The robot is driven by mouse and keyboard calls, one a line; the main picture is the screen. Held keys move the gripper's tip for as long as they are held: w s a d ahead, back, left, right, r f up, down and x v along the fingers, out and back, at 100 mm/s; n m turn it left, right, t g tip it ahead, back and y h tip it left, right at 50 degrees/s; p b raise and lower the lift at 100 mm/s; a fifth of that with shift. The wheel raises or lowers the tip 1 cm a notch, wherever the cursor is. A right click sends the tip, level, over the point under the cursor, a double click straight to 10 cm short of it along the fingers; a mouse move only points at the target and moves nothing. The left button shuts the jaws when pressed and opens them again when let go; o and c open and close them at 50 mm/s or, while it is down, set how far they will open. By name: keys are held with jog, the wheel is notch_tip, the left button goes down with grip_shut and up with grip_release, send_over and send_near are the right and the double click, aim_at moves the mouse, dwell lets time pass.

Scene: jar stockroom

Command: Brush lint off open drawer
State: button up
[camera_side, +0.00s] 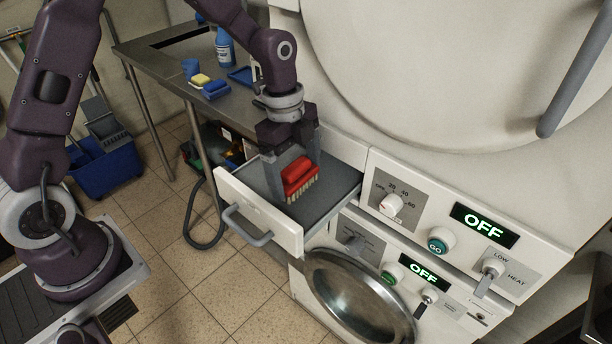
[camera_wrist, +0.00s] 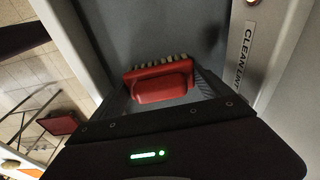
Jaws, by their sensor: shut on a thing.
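The open drawer (camera_side: 262,232) is pulled out of the white machine, with a grey handle on its front. Its grey floor shows around the brush. A red brush (camera_side: 298,178) with pale bristles is held between the fingers of my gripper (camera_side: 294,180), over the drawer's inside. The bristles point down, close to the floor; I cannot tell if they touch. In the wrist view the brush (camera_wrist: 160,82) lies between the fingers, and the drawer wall (camera_wrist: 285,35) carries a label beginning "CLEAN LINT". I cannot make out any lint.
The machine's panel (camera_side: 430,215) with knobs and "OFF" displays stands right of the drawer, above a round metal door (camera_side: 358,295). A metal table (camera_side: 160,62) with a blue bottle (camera_side: 224,48) and sponges is behind. A blue mop bucket (camera_side: 108,165) stands at left.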

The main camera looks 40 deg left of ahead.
jog(key=shift+a, duration=2.75)
notch_tip(320, 180, up, 8)
jog(key=shift+d+r, duration=0.15)
jog(key=shift+r, duration=0.05)
